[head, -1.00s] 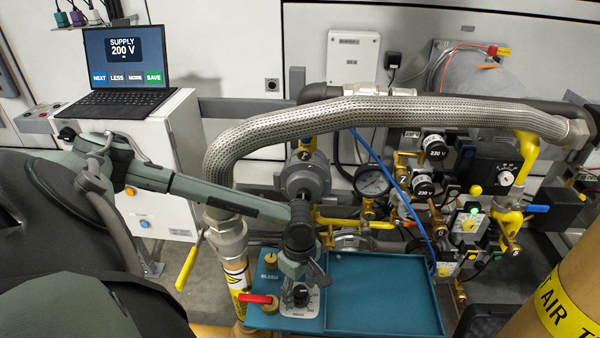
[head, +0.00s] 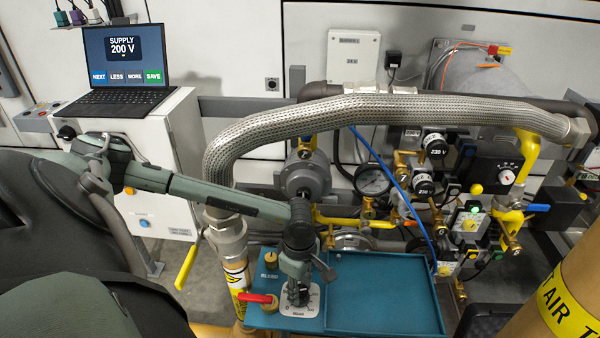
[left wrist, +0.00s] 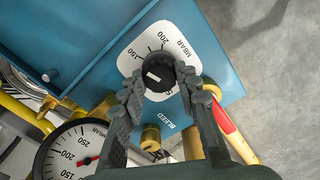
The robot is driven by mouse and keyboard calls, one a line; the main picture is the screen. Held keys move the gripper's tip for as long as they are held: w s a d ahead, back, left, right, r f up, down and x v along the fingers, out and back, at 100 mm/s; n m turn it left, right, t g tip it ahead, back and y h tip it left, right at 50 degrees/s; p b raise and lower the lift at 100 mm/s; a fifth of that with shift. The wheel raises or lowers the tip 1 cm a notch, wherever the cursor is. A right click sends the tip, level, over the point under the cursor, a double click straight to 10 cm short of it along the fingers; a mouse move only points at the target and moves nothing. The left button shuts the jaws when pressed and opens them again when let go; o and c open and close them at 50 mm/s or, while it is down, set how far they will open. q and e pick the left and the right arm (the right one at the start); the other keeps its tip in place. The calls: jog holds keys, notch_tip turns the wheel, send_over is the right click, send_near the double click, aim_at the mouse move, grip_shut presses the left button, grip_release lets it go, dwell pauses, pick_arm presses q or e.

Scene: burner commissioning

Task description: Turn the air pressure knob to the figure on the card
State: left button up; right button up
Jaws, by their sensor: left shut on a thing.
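The air pressure knob (left wrist: 160,72) is black with a white pointer mark and sits on a white dial plate (left wrist: 136,52) marked MBAR, with 150 and 200 readable. The dial plate also shows in the head view (head: 312,306) on the teal panel, beside a red lever. My left gripper (left wrist: 162,84) has a finger on each side of the knob and is shut on it. In the head view my left gripper (head: 298,293) hides most of the knob. A round gauge (left wrist: 72,158) with a red needle shows in the left wrist view. I cannot make out the card.
The red lever (head: 258,299) and a brass fitting (head: 269,257) stand close to the knob. An empty teal tray (head: 385,290) lies to the right. A braided hose (head: 380,108) arches behind. A laptop (head: 124,65) reads SUPPLY 200 V.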

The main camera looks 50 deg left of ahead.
pick_arm(q)
jog(key=n, duration=0.2)
jog(key=shift+n+b, duration=0.35)
jog(key=shift+n, duration=0.05)
jog(key=n, duration=0.3)
jog(key=shift+n+b, duration=0.3)
jog(key=shift+b, duration=0.1)
jog(key=n, duration=0.3)
jog(key=shift+b, duration=0.3)
jog(key=n, duration=0.3)
jog(key=shift+n, duration=0.8)
pick_arm(e)
notch_tip(320, 180, up, 7)
jog(key=shift+w+d+t, duration=0.2)
jog(key=shift+w+t, duration=0.1)
jog(key=shift+w, duration=0.15)
jog(key=shift+s, duration=0.1)
jog(key=shift+a, duration=0.1)
pick_arm(q)
jog(key=o, duration=1.2)
jog(key=shift+c, duration=0.2)
pick_arm(e)
jog(key=shift+f, duration=0.1)
